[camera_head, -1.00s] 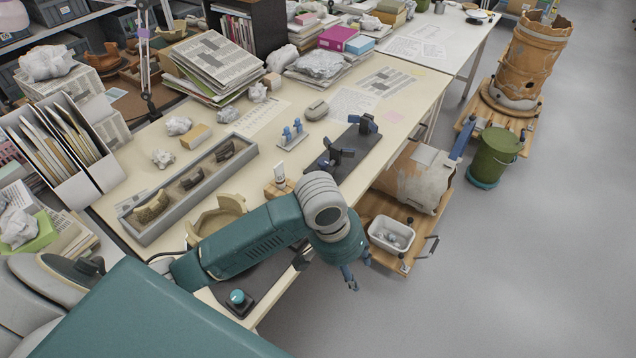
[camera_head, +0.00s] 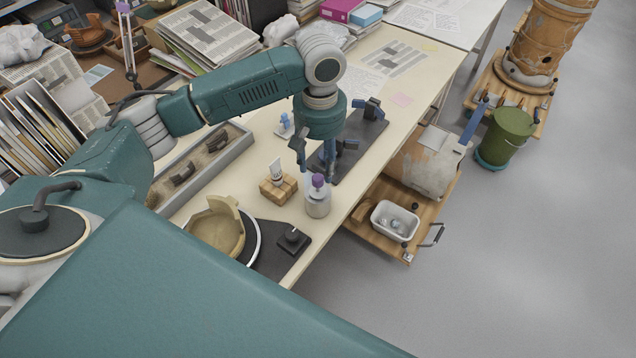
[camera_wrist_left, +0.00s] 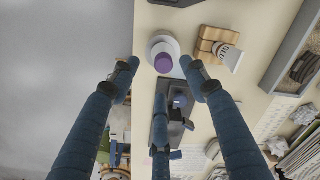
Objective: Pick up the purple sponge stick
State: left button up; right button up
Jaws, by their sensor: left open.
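The purple sponge stick (camera_head: 318,180) shows as a purple tip standing up out of a pale grey jar (camera_head: 318,204) near the table's front edge. In the left wrist view, the purple tip (camera_wrist_left: 163,62) is seen from above inside the white jar (camera_wrist_left: 160,42). My left gripper (camera_head: 314,164) is open and empty, pointing down just above the jar. In the left wrist view, its fingers show to the left and right of the purple tip, with a third finger below it; no contact is visible. The stick's lower part is hidden in the jar. My right gripper is not in view.
A wooden block (camera_head: 272,192) with a white tube stands left of the jar. A tan vessel (camera_head: 215,232) and a black knobbed box (camera_head: 293,239) are nearer. A dark board (camera_head: 357,142) with blue clamps lies behind the gripper. A cart (camera_head: 378,234) stands beside the table.

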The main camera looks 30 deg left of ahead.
aim_at(318, 177)
pick_arm(q)
jog(key=shift+f, duration=0.55)
jog(key=shift+w+f, duration=0.1)
jog(key=shift+f, duration=0.25)
jog(key=f, duration=0.1)
jog(key=f+p, duration=0.1)
jog(key=f, duration=0.2)
jog(key=shift+a+f, duration=0.15)
jog(key=shift+a, duration=0.15)
jog(key=shift+f, duration=0.55)
jog(key=shift+w, duration=0.1)
jog(key=c, duration=0.8)
jog(key=shift+c, duration=0.8)
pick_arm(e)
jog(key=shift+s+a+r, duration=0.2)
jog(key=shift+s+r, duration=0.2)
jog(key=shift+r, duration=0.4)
